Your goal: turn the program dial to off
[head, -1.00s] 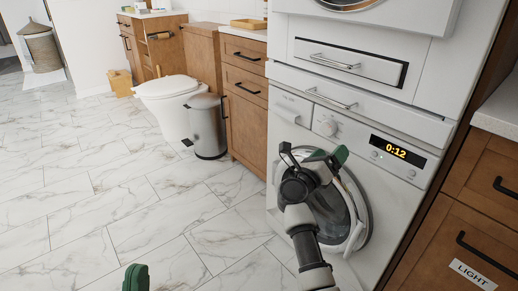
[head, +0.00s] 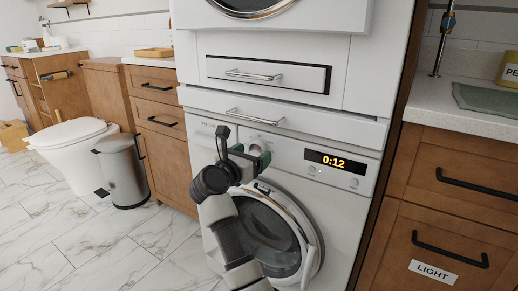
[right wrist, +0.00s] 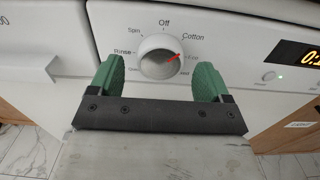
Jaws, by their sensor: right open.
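The program dial (right wrist: 158,57) is a round white knob on the washer's front panel. Its red pointer is turned to the right and slightly up, toward a label right of the dial that I cannot read surely. "Off" is printed straight above the dial, with "Cotton" to its upper right and "Spin" and "Rinse" on the left. My right gripper (right wrist: 160,68) is open, its green fingers on either side of the dial; contact is not clear. In the head view my right gripper (head: 244,149) is at the panel and largely hides the dial. My left gripper is out of view.
The washer (head: 335,208) has a round door (head: 268,235) below the panel and a lit display (head: 333,162) reading 0:12. A drawer handle (head: 254,117) sticks out above the panel. Wooden cabinets (head: 455,205) stand at the right.

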